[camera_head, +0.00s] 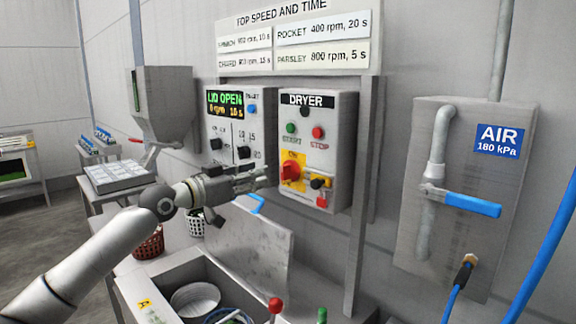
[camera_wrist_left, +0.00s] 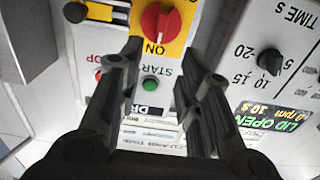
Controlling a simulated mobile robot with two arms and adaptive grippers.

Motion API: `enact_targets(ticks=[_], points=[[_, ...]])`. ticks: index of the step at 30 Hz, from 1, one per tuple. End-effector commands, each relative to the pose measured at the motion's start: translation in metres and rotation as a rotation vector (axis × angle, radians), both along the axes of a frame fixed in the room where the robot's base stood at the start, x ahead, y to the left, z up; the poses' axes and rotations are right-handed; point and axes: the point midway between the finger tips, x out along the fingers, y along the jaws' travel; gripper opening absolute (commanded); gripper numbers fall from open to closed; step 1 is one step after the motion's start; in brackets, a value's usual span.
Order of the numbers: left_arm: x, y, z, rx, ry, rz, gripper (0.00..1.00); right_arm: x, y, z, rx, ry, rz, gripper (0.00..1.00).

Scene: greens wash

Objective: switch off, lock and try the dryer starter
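The dryer starter (camera_head: 345,130) is a grey box on the panel with a DRYER label. It has a green START button (camera_head: 290,128), a red STOP button (camera_head: 317,132) and a red rotary switch (camera_head: 290,171) on a yellow plate. In the left wrist view the switch (camera_wrist_left: 160,22) appears upside down, its white mark toward the word ON. A small black part on yellow (camera_head: 318,183) and a red piece (camera_head: 322,202), possibly a padlock, sit lower right. My left gripper (camera_head: 262,180) is open, just left of the switch; its fingers (camera_wrist_left: 162,50) are apart and empty.
A spinner control panel (camera_head: 228,125) reading LID OPEN is left of the starter. A post (camera_head: 358,245) and the AIR box with blue valve handle (camera_head: 472,204) stand right. Below are a sink (camera_head: 160,275), baskets (camera_head: 150,245) and red and green knobs (camera_head: 275,305).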

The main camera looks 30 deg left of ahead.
Motion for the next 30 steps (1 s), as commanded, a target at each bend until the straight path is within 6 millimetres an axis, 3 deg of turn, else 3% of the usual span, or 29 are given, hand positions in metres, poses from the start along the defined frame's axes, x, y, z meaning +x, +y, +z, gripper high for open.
enact_targets(ticks=[9,18,30], points=[[0.048,-0.019,0.004,-0.002,0.001,-0.003,0.33,-0.038,0.008,0.024,0.008,0.055,-0.001,0.4],[0.084,-0.031,0.002,0.0,0.001,-0.002,0.33,-0.018,0.012,0.036,0.013,0.023,0.0,0.4],[0.093,-0.034,0.0,0.003,0.001,-0.002,0.33,-0.017,0.006,0.038,0.006,0.022,0.001,0.4]])
